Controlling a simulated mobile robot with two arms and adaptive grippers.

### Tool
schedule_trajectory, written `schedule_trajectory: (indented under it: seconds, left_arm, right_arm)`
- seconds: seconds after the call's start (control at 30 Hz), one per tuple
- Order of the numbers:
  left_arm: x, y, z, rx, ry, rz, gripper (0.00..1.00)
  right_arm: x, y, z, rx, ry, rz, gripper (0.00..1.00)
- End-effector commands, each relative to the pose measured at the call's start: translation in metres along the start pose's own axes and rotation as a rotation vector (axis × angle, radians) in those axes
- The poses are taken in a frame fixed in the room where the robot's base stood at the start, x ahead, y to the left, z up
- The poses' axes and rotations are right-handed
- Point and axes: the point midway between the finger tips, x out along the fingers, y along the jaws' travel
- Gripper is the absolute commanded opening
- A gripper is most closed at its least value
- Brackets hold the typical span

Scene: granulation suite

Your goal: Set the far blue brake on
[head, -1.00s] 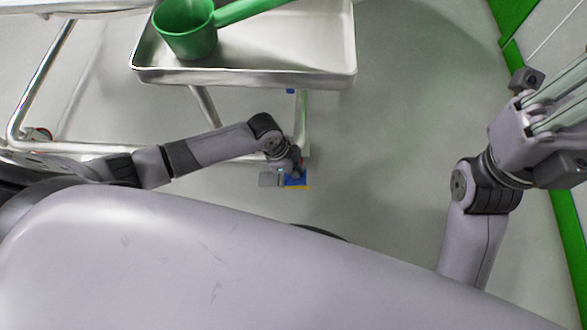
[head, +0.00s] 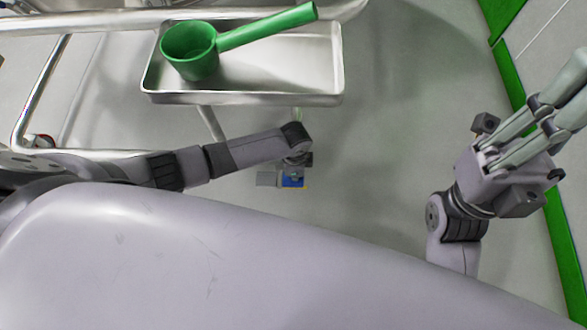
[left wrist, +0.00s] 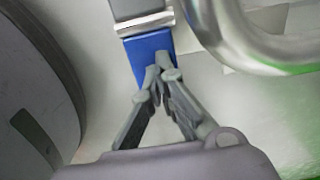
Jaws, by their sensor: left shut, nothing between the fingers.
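A blue brake pedal (head: 292,182) with a grey plate beside it sits low by the cart's near right leg. In the left wrist view the blue brake (left wrist: 148,48) is a flat blue tab below a metal edge. My left gripper (left wrist: 160,70) is shut and empty, its fingertips over the tab's lower part; I cannot tell whether they touch it. In the head view the left gripper (head: 298,170) is small and partly hidden by its own wrist, just above the pedal. My right gripper (head: 577,90) is raised at the right, empty, its fingers apart.
A metal cart carries a steel tray (head: 250,98) with a green scoop (head: 190,52). The cart's tube frame (head: 42,90) stands left; a curved metal tube (left wrist: 225,35) runs close right of the fingers. Floor right of the cart is clear up to a green-edged wall (head: 530,130).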

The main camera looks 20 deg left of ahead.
Motion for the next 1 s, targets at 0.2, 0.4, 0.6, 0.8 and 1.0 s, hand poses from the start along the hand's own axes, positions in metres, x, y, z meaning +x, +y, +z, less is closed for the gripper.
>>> schedule_trajectory:
  seconds: [0.2,0.4,0.6,0.8,1.0]
  left_arm:
    - [0.008,0.001,-0.007,0.001,-0.161,0.001,0.0]
    - [0.014,0.001,-0.007,-0.001,-0.228,0.002,0.0]
    - [0.018,0.0,-0.009,0.0,-0.224,0.0,0.0]
    - [0.019,0.0,-0.009,-0.001,-0.223,0.001,0.0]
    - [0.02,0.001,-0.009,0.0,-0.222,0.001,0.0]
  right_arm:
    - [-0.003,0.0,-0.002,0.003,-0.021,0.009,0.0]
    - [-0.002,0.0,-0.003,0.003,-0.023,0.01,0.0]
    - [-0.001,0.0,-0.003,0.003,-0.023,0.01,0.0]
    - [-0.001,0.0,-0.003,0.004,-0.024,0.01,0.0]
    - [-0.001,0.0,-0.003,0.004,-0.024,0.01,0.0]
